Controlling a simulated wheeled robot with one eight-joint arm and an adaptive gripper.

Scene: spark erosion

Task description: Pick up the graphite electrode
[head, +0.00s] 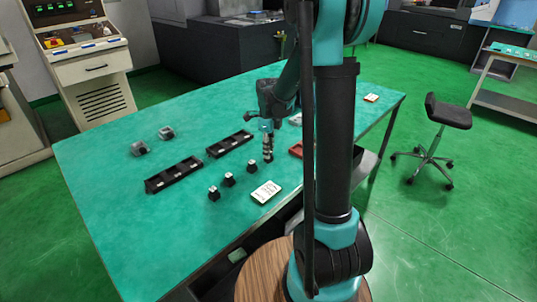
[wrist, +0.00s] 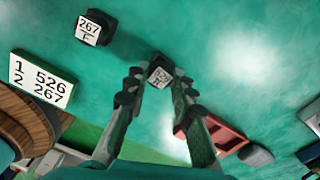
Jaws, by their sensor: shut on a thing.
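My gripper (wrist: 158,88) has its fingertips closed on a small dark graphite electrode (wrist: 159,76) with a white label on top. The label seems to begin with 526; its lower line is too small to read. In the head view my gripper (head: 268,155) points down over the teal table, right of the other electrodes, and the held piece is not clearly visible. I cannot tell whether it touches the table. Another dark electrode, labelled 267 F (wrist: 90,30), stands at the upper left in the wrist view. Three dark electrodes (head: 228,180) stand in a row in the head view.
A white card (wrist: 43,82) reads 1 526, 2 267; it also lies near the table's front edge (head: 265,191). Two black racks (head: 152,187) (head: 216,152) lie left of my gripper. A red tray (wrist: 227,138) is close on the right. Two grey pieces (head: 140,148) (head: 166,132) lie farther left.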

